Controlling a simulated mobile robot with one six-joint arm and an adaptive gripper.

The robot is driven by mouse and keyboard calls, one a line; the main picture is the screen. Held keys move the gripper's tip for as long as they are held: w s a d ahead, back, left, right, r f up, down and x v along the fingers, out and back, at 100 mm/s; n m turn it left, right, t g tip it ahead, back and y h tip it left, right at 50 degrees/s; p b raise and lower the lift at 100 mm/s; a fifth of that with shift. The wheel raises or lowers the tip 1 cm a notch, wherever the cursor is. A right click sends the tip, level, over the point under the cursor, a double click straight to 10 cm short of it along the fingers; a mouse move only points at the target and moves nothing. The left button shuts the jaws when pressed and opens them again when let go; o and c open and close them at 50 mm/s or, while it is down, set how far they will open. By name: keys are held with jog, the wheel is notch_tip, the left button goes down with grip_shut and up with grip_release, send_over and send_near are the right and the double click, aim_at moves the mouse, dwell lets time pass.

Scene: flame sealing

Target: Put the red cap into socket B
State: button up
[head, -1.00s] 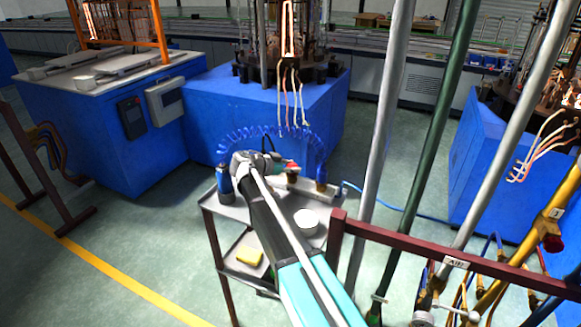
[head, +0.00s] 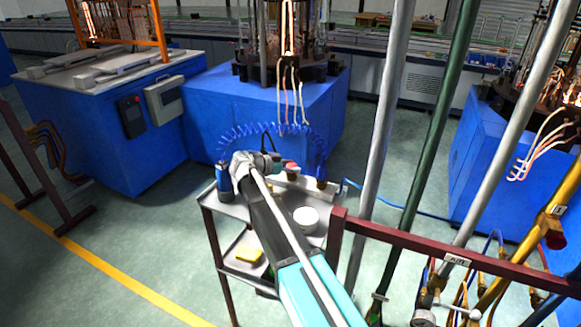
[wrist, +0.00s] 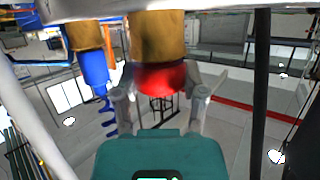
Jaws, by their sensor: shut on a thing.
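The red cap (wrist: 160,79) is between the two fingers of my gripper (wrist: 162,101) in the wrist view, which appears upside down. My gripper is shut on the cap. A brass-coloured socket (wrist: 160,38) lines up with the cap and meets its edge in that view; I cannot tell whether the cap is seated in it. In the head view the red cap (head: 291,166) shows small beside my gripper (head: 275,162), over the trolley. No socket letter is readable.
A second brass-coloured holder (wrist: 86,36) with a blue fitting (wrist: 95,68) and coiled hose stands close by. A brown rail (head: 400,237) stands right.

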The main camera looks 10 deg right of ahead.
jog(key=shift+f, duration=0.15)
jog(key=o, duration=0.9)
jog(key=shift+r+p, duration=4.45)
jog(key=shift+r, duration=0.1)
jog(key=shift+r, duration=0.1)
